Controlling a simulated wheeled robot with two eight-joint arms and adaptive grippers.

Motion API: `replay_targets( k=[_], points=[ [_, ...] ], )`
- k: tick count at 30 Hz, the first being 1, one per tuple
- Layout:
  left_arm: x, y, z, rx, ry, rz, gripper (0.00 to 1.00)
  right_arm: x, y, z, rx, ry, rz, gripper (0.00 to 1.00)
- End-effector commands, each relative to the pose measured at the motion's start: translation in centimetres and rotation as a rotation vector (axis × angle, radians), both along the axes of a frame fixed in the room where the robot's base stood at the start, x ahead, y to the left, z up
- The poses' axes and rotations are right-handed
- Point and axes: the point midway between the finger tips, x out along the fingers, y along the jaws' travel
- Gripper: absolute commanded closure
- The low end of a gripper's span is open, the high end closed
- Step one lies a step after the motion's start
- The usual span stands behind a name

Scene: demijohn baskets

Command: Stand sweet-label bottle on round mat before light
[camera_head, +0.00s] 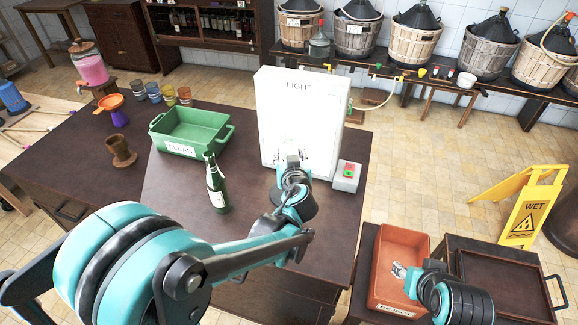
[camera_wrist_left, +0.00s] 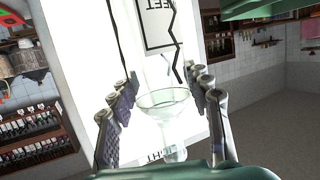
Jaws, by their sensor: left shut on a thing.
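My left gripper (camera_head: 290,155) is in front of the white light panel (camera_head: 318,110). In the left wrist view its fingers (camera_wrist_left: 160,100) are shut on a clear glass bottle (camera_wrist_left: 165,103), one finger on each side. A framed label (camera_wrist_left: 158,25), upside down here and ending in "EET", shows on it beyond the fingers, with a black zigzag line beside it. In the head view the bottle is mostly hidden by the gripper. I cannot make out the round mat. My right gripper (camera_head: 399,271) shows small over the orange crate; its fingers are unclear.
A green bottle (camera_head: 215,185) with a pale label stands on the dark table left of my left gripper. Behind it is the green CLEAN crate (camera_head: 190,131). A button box (camera_head: 346,176) stands right of the panel. The orange crate (camera_head: 405,240) stands lower right.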

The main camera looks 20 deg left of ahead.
Motion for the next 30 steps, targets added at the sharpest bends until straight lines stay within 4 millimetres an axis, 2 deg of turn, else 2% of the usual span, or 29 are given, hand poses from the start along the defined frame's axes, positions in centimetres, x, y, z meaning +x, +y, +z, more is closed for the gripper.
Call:
replay_targets(
  k=[4, 10, 21, 22, 24, 30],
  points=[
    [0.1, 0.1, -1.2, 0.001, 0.000, -0.001, 0.92, 0.0, 0.0, -0.6, 0.000, 0.000, 0.000, 0.60],
    [0.1, 0.1, -4.1, 0.001, -0.001, -0.001, 0.92, 0.0, 0.0, -2.2, 0.000, 0.000, 0.000, 0.60],
    [0.1, 0.1, -4.4, 0.001, 0.000, 0.000, 0.92, 0.0, 0.0, -2.4, 0.000, 0.000, 0.000, 0.60],
    [0.0, 0.1, -4.4, 0.001, 0.000, 0.000, 0.46, 0.0, 0.0, -2.3, 0.000, 0.000, 0.000, 0.60],
    [0.0, 0.1, -4.3, 0.001, 0.000, 0.000, 0.31, 0.0, 0.0, -2.2, 0.000, 0.000, 0.000, 0.60],
    [0.1, 0.1, -4.3, 0.001, 0.000, 0.000, 0.31, 0.0, 0.0, -2.2, 0.000, 0.000, 0.000, 0.60]
  ],
)
